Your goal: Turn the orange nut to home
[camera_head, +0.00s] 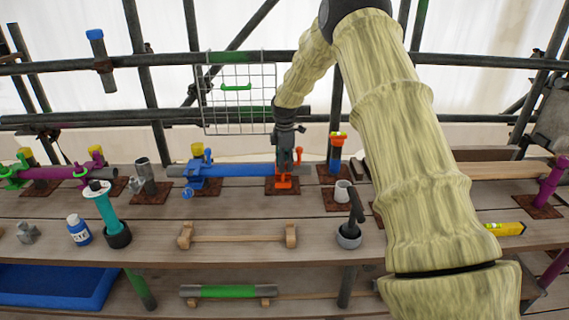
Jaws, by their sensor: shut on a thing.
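An orange fitting (285,183) stands on a small dark brown plate on the upper wooden shelf, at the right end of a horizontal blue tube. My gripper (284,167) points down onto this fitting and is shut on its upper part, which I take to be the orange nut. The fingers hide most of the nut, so its exact angle is not visible. A small orange piece (299,153) shows just right of the fingers. No home mark can be made out at this size.
The blue tube (240,170) lies left of my gripper. A blue and orange upright post (335,155) and a grey cup (342,190) stand close on the right. A wire mesh panel (240,95) hangs behind.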

